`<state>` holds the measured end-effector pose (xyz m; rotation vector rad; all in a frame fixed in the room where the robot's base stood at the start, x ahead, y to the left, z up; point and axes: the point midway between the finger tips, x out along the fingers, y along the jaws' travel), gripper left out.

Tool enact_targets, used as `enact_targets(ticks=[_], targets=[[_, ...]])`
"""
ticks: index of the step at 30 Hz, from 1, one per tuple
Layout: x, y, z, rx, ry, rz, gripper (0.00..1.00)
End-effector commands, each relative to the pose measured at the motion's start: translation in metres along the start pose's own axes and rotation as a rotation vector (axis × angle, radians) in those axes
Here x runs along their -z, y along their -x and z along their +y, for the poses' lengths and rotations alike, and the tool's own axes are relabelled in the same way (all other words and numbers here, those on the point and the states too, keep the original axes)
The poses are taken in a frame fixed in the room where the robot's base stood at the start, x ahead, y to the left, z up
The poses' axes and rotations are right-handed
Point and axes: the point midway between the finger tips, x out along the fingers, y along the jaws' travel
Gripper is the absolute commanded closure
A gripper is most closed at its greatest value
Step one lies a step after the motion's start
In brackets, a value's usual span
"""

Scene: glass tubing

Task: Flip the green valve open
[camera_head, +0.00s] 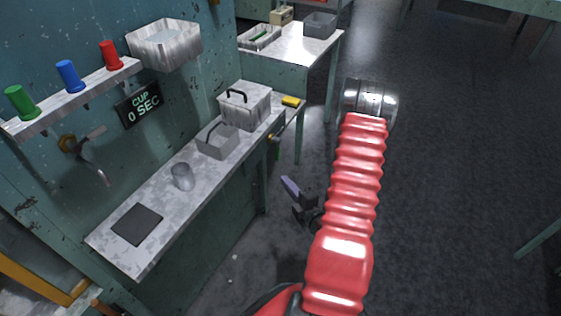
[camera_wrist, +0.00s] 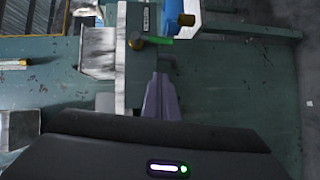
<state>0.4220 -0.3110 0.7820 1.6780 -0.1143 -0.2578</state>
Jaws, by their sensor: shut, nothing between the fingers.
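The green valve sits on the front side of the workbench, near its far end. Its brass body (camera_head: 273,136) and green lever (camera_head: 277,152) are small in the head view, with the lever hanging down. In the wrist view, the brass body (camera_wrist: 137,40) shows near the top, with the green lever (camera_wrist: 160,41) pointing right from it. My gripper (camera_head: 289,184) has purple fingers and is in front of the bench, lower than the benchtop in the picture. In the wrist view, my gripper (camera_wrist: 159,76) is shut and empty; its tip appears just below the lever, seemingly apart from it.
The bench (camera_head: 163,210) holds a dark pad (camera_head: 137,224), a grey cup (camera_head: 182,177), a grey bin (camera_head: 217,141) and a white box (camera_head: 246,104). A wall tap (camera_head: 90,150) and a "CUP 0 SEC" display (camera_head: 138,104) are above. The floor at right is open.

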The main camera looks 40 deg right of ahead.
Motion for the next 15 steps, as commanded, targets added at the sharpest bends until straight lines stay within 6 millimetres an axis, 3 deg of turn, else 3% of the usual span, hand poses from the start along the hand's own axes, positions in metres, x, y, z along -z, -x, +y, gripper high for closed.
enact_targets(ticks=[4,15], targets=[[-0.0036,0.0094,-0.0044,-0.035,0.006,-0.011,1.0],[-0.0037,0.0098,-0.0038,-0.041,0.009,-0.011,1.0]])
